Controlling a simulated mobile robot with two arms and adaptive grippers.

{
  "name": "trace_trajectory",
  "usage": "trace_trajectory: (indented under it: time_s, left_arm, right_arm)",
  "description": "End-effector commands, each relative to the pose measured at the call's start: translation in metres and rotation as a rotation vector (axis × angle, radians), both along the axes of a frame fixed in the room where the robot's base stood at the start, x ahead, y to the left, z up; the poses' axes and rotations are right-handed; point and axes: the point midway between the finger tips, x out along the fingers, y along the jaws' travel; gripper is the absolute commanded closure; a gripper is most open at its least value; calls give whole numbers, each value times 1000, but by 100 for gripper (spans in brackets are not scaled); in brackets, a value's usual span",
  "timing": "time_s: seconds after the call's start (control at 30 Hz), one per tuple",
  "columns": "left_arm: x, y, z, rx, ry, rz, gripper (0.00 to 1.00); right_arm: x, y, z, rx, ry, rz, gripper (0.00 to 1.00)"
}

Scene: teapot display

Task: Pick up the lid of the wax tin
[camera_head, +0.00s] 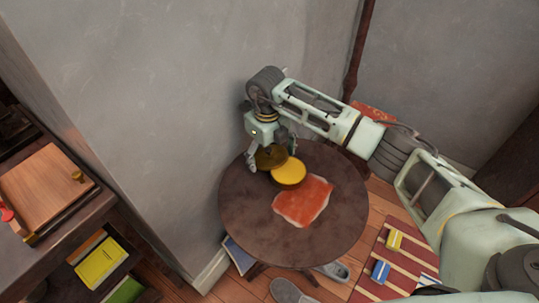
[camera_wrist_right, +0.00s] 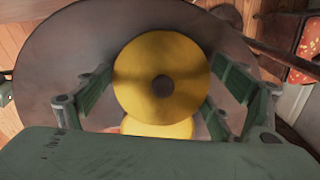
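The lid of the wax tin (camera_head: 270,158) is a round, dark golden disc at the left rear of the round table. In the right wrist view the lid (camera_wrist_right: 140,72) looks yellow with a dark round spot at its centre. The tin (camera_wrist_right: 160,131) is partly hidden by the lid in the right wrist view. My left gripper is not in view.
An orange-red cloth (camera_head: 303,202) lies on the dark round table (camera_head: 245,222) in front of the tin. A grey wall stands close behind and left. A wooden shelf (camera_head: 45,190) is at far left. Grey slippers (camera_head: 288,291) and a striped rug (camera_head: 402,262) are on the floor.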

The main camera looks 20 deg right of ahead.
Motion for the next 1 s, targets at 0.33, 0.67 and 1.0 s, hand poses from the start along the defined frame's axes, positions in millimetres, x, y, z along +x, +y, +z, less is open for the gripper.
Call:
trace_trajectory:
  time_s: [0.33, 0.67, 1.0]
  left_arm:
    - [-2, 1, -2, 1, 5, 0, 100]
    - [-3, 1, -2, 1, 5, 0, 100]
    - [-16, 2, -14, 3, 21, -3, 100]
  right_arm:
    - [0, 0, 0, 0, 0, 0, 43]
    - [1, 0, 11, 0, -3, 0, 43]
    - [-2, -29, 58, -2, -3, -4, 43]
